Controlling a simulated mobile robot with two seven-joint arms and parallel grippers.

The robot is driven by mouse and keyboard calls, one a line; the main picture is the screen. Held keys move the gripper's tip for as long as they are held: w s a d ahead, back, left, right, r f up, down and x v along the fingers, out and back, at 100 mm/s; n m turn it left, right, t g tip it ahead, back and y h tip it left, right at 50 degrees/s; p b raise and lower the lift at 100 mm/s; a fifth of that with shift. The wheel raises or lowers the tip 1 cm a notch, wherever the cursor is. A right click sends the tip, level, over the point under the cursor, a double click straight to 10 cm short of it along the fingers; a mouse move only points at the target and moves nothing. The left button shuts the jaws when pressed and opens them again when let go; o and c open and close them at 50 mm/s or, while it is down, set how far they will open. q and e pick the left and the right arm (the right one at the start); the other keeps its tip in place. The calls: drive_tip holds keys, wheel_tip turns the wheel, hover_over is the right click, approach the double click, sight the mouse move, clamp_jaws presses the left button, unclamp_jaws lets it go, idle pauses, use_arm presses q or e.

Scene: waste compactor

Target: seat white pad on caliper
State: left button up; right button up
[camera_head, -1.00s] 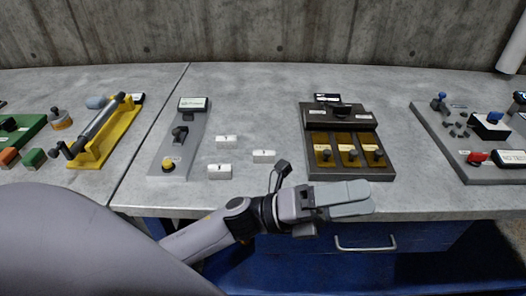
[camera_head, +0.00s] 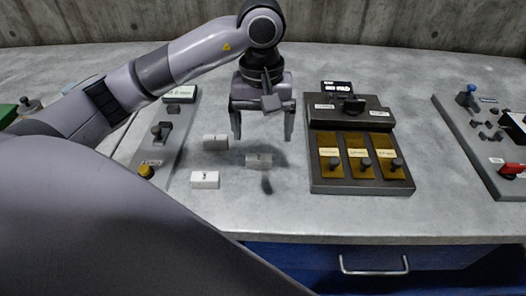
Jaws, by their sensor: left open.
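Three small white pads lie on the grey table. One pad (camera_head: 215,142) is at the back, one (camera_head: 204,180) at the front left, and one (camera_head: 258,160) at the right. Their small dark markings are too small to read. My left gripper (camera_head: 262,136) is open and empty, fingers pointing down, above the table near the right pad. No contact with a pad shows. I cannot tell for sure which thing is the caliper. A dark fixture (camera_head: 319,186) with three brass plates and knobs stands right of the pads. My right gripper is not in view.
A grey panel (camera_head: 158,159) with a yellow knob stands left of the pads, partly behind my arm. Another grey panel (camera_head: 478,160) with blue and red knobs is at the far right. Bare table separates the dark fixture from it. A blue drawer (camera_head: 310,258) is below the front edge.

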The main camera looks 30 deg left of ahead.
use_arm(q)
drive_tip(key=shift+a+f, duration=0.15)
drive_tip(key=shift+f, duration=0.1)
drive_tip(key=shift+s+f, duration=0.2)
drive_tip(key=shift+f, duration=0.85)
wheel_tip(320, 180, down, 3)
drive_tip(key=shift+s+a+f+p, duration=0.1)
drive_tip(key=shift+s+a+p, duration=0.05)
drive_tip(key=shift+p, duration=0.4)
drive_tip(key=shift+f, duration=0.6)
drive_tip(key=c, duration=1.2)
drive_tip(key=shift+c, duration=0.2)
drive_tip(key=shift+r, duration=0.15)
wheel_tip(320, 180, up, 9)
wheel_tip(320, 180, up, 11)
drive_tip(key=p, duration=0.2)
hover_over(259, 158)
drive_tip(key=shift+a, duration=0.1)
